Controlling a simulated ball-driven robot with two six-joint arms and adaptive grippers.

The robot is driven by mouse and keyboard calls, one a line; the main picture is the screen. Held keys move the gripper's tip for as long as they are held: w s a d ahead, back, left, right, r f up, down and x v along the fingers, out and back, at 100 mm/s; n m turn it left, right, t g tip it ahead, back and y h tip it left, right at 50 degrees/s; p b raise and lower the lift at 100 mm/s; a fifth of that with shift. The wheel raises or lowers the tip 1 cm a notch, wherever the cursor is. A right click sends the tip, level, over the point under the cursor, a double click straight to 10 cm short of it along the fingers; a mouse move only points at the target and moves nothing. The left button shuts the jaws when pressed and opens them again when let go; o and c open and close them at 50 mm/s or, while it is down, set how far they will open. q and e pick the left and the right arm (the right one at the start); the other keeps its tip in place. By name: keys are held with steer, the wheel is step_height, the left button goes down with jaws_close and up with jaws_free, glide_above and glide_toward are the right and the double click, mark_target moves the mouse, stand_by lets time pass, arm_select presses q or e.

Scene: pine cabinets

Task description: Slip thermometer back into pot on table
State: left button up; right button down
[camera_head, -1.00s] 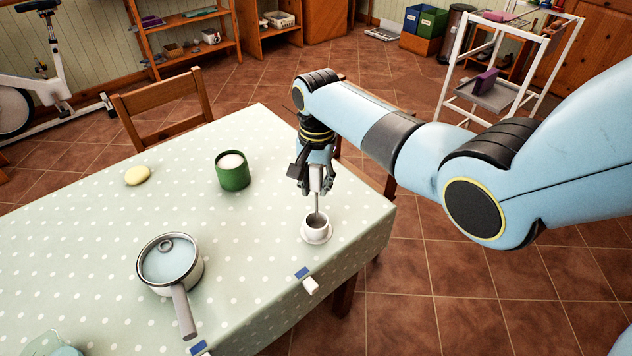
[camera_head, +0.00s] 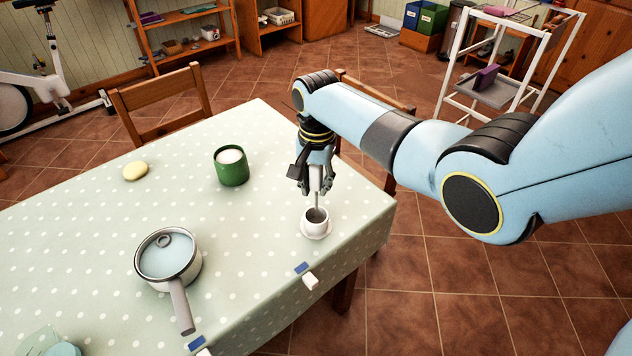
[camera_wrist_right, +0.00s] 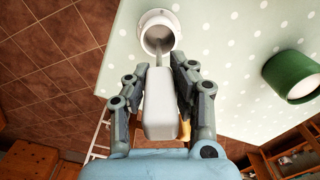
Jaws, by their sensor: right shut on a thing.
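My right gripper (camera_head: 317,188) is shut on the thermometer (camera_wrist_right: 160,105), which has a pale, blocky body and a thin grey probe pointing down. The probe reaches to a white cup (camera_head: 309,224) on a saucer near the table's right edge. In the wrist view the probe ends at the rim of the cup (camera_wrist_right: 146,47); I cannot tell whether its tip is inside. A saucepan (camera_head: 190,275) with a ring-shaped knob on its pale blue top stands at the front left, its handle towards me.
A wooden chair (camera_head: 165,105) stands behind; a white trolley (camera_head: 497,92) stands back right.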

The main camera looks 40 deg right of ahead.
mark_target(316, 192)
steer(key=shift+f, duration=0.2)
steer(key=shift+f+b, duration=1.05)
steer(key=shift+f, duration=0.2)
steer(key=c, duration=1.1)
jaws_free()
step_height(316, 192, up, 11)
steer(key=shift+r, duration=0.2)
steer(key=shift+r+p, duration=0.4)
steer(key=shift+r, duration=0.2)
step_height(316, 192, up, 4)
steer(key=p, duration=0.5)
steer(key=shift+f, duration=0.35)
